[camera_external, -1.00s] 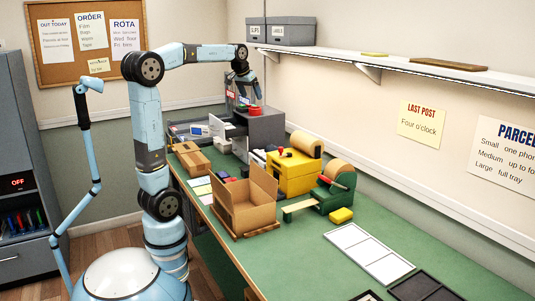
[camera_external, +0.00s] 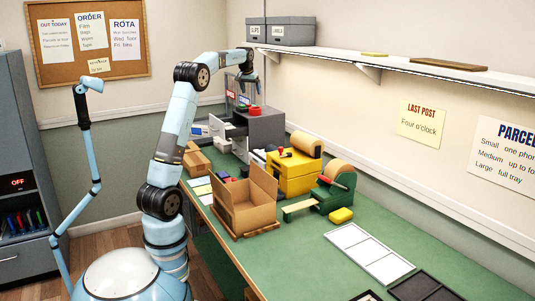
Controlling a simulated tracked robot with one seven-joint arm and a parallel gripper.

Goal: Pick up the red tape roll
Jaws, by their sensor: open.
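A small red roll (camera_external: 254,110) sits on top of the grey drawer unit (camera_external: 266,130) at the back of the green bench. My gripper (camera_external: 249,93) is open and points down above the top of the drawer unit, close over the red things. Nothing shows between its fingers. The exact gap between the fingertips and the roll is too small to tell.
A drawer of the unit stands open on its left side. An open cardboard box (camera_external: 245,215), a yellow machine (camera_external: 293,178) and a green tape dispenser (camera_external: 337,190) stand nearer on the bench. A wall shelf (camera_external: 400,66) with grey boxes (camera_external: 291,34) runs above, to the right of my gripper.

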